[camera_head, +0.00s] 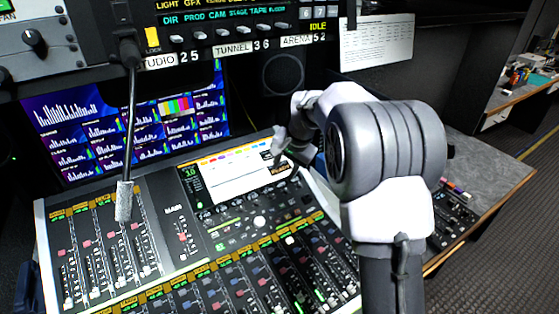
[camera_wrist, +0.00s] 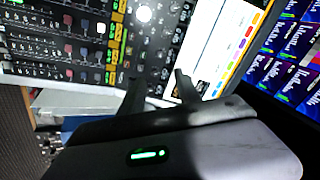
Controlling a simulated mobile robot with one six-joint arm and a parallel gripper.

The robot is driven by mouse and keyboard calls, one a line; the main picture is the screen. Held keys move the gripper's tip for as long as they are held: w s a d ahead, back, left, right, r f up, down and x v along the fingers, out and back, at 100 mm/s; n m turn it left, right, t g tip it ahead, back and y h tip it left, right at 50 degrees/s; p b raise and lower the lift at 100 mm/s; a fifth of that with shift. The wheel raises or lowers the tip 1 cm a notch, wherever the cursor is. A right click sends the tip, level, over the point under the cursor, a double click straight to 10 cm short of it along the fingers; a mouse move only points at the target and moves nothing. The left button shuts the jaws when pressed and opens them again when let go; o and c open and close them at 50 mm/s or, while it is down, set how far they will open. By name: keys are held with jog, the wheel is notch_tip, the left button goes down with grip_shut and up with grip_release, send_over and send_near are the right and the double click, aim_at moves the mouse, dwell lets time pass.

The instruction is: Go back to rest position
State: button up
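My arm reaches in from the lower right of the head view and bends over the right part of the mixing console (camera_head: 160,230). My gripper (camera_head: 280,150) is over the upper right edge of the console's lit screen (camera_head: 232,177). In the wrist view, my gripper (camera_wrist: 158,84) shows two dark fingers apart with nothing between them. Beyond them are the console's keys and faders (camera_wrist: 75,45) and its white screen (camera_wrist: 222,42). I cannot tell how far the fingertips are from the console surface.
A gooseneck microphone (camera_head: 124,200) stands over the console's left part. A monitor (camera_head: 130,120) and a labelled button panel (camera_head: 230,35) are behind. A round speaker (camera_head: 283,75) is near the arm. A grey desk (camera_head: 485,165) with a smaller control panel (camera_head: 452,215) lies right.

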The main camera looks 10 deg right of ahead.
jog(key=s+a+r+n+b, duration=0.1)
jog(key=s+r, duration=0.2)
jog(key=s, duration=0.4)
jog(key=s+a+r+t+b, duration=0.1)
jog(key=s+a+r, duration=0.1)
jog(key=s+r, duration=0.3)
jog(key=s+a+r+n+b, duration=0.1)
jog(key=s+r, duration=0.1)
jog(key=s, duration=0.6)
jog(key=s+a+f+n, duration=0.1)
jog(key=s+f, duration=0.1)
jog(key=s, duration=0.7)
jog(key=s+a+f+n+b, duration=0.1)
jog(key=s+f, duration=0.1)
jog(key=s, duration=0.7)
jog(key=shift+s+f+y, duration=0.15)
jog(key=shift+f+y, duration=0.15)
jog(key=shift+f, duration=0.1)
jog(key=shift+a, duration=0.1)
